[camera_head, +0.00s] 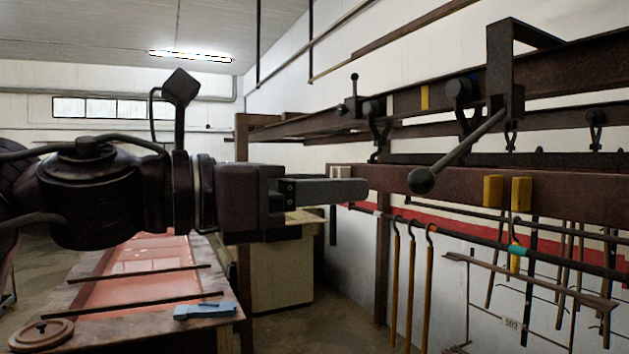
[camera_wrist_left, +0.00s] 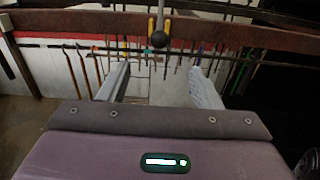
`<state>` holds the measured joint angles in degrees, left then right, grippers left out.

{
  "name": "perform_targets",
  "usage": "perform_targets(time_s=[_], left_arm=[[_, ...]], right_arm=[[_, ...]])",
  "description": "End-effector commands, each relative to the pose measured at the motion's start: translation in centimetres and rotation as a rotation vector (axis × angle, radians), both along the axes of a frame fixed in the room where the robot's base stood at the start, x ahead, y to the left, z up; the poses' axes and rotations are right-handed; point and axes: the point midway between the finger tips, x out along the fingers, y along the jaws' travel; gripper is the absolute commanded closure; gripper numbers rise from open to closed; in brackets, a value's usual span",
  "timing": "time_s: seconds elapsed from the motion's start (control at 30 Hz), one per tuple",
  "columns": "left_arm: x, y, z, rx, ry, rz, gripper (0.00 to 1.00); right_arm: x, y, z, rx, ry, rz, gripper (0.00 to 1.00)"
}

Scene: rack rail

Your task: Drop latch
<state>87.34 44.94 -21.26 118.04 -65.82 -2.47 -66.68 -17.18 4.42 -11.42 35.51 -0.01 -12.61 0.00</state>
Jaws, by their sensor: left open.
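The latch lever (camera_head: 462,148) is a dark bar with a round ball knob (camera_head: 421,180) at its lower end. It slants down to the left from a bracket (camera_head: 507,75) on the rack rail (camera_head: 570,68). In the left wrist view the ball knob (camera_wrist_left: 159,39) is ahead of the gap between my fingers, near its middle. My left gripper (camera_head: 358,190) is level, open and empty, with its fingertips left of the knob and apart from it. Its two grey fingers are spread in the left wrist view (camera_wrist_left: 160,70). My right gripper is not in view.
Two yellow blocks (camera_head: 521,194) sit on the lower beam (camera_head: 455,190). Hooked rods (camera_head: 411,275) hang below it from a dark bar. A smaller upright lever (camera_head: 354,88) stands farther along the rail. A red-topped workbench (camera_head: 150,262) with a blue item (camera_head: 205,311) is at lower left.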

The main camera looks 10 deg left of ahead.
Motion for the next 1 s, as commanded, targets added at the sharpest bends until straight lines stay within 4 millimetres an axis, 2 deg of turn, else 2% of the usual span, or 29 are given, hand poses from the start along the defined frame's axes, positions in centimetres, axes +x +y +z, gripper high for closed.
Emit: perform_targets(time_s=[0.7, 1.0], left_arm=[[6.4, -8.7, 0.2, -0.007, 0.008, -0.003, 0.42], [7.9, -10.7, 0.1, -0.006, 0.005, -0.002, 0.42]], right_arm=[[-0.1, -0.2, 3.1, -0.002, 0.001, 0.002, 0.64], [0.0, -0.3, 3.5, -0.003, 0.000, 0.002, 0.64]])
